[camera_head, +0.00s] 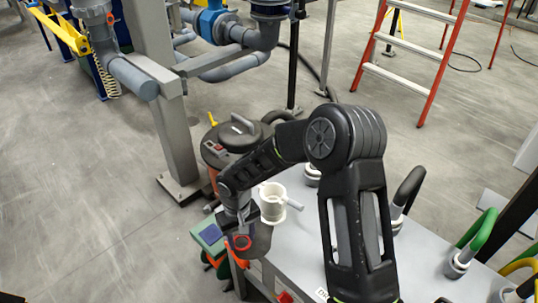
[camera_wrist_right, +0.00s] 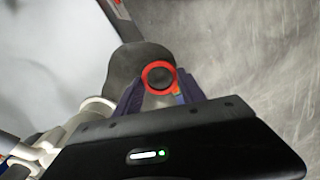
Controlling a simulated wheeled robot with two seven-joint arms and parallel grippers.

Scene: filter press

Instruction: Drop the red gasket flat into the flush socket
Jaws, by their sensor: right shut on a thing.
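The red gasket (camera_head: 243,243) is a small red ring. In the right wrist view the gasket (camera_wrist_right: 145,74) sits between the two fingertips of my right gripper (camera_wrist_right: 160,88), which is shut on it. In the head view my right gripper (camera_head: 240,228) holds it near the front left end of the grey table. A dark grey rounded piece (camera_wrist_right: 122,68) lies behind the ring in the wrist view, and a dark round area shows through the ring. I cannot tell whether that is the flush socket, or how far apart they are. My left gripper is not in view.
A white cup-like fitting with a side handle (camera_head: 272,208) stands on the grey table (camera_head: 300,240) close to my right gripper. Hoses with green and black handles (camera_head: 478,232) stand at the right. A vacuum drum (camera_head: 232,140) stands behind. A green-and-blue block (camera_head: 208,235) is just left.

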